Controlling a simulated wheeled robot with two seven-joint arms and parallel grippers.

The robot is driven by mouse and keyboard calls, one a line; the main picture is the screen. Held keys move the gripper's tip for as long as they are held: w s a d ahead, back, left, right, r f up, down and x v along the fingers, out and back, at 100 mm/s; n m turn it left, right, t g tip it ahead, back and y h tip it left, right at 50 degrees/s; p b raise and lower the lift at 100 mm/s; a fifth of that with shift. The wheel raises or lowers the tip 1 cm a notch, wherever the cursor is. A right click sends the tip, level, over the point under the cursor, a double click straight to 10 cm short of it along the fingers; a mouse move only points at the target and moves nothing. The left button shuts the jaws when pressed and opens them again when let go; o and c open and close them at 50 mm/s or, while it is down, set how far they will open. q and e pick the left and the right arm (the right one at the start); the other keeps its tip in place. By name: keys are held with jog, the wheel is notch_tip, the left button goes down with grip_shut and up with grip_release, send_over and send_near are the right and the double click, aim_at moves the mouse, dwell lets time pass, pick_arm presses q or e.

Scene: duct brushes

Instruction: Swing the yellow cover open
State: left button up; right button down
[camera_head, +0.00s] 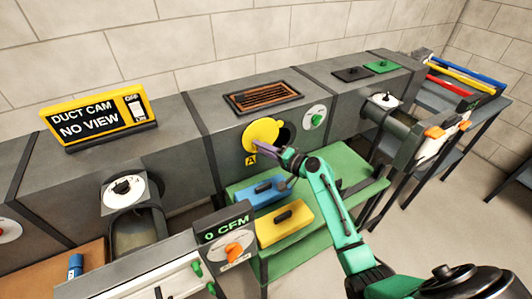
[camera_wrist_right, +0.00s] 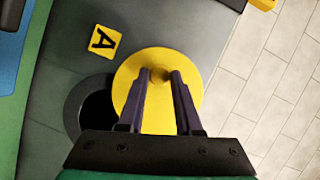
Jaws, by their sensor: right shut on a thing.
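The yellow cover (camera_head: 260,131) is a round disc on the front of the grey duct, above a yellow label marked A (camera_head: 250,160). It sits beside a dark round hole (camera_head: 284,135) and overlaps part of it, so the hole is partly uncovered. My right gripper (camera_head: 262,146) reaches the cover from the lower right. In the right wrist view the cover (camera_wrist_right: 150,92) fills the middle, and my right gripper's purple fingers (camera_wrist_right: 160,78) are shut on a small knob on it. The dark hole (camera_wrist_right: 96,108) shows left of the cover there. My left gripper is not in view.
A green table (camera_head: 335,176) below the cover holds a blue block (camera_head: 258,190) and a yellow block (camera_head: 285,224) with dark handles. A "DUCT CAM NO VIEW" sign (camera_head: 95,122) stands on the duct at left. A "0 CFM" meter (camera_head: 226,231) stands in front.

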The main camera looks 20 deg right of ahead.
aim_at(249, 135)
jog(key=r+m, duration=0.2)
jog(key=r+m+y, duration=0.1)
jog(key=shift+a+t, duration=0.3)
jog(key=shift+t, duration=0.1)
jog(key=shift+d+r+m+t+y+b, duration=0.15)
jog(key=shift+r+m+t, duration=0.15)
jog(key=shift+r+m, duration=0.5)
jog(key=shift+d+r+m+t+y+b, duration=0.15)
jog(key=shift+r+m+t, duration=0.15)
jog(key=shift+r+m, duration=0.5)
jog(key=shift+f, duration=0.1)
jog(key=c, duration=0.6)
grip_release()
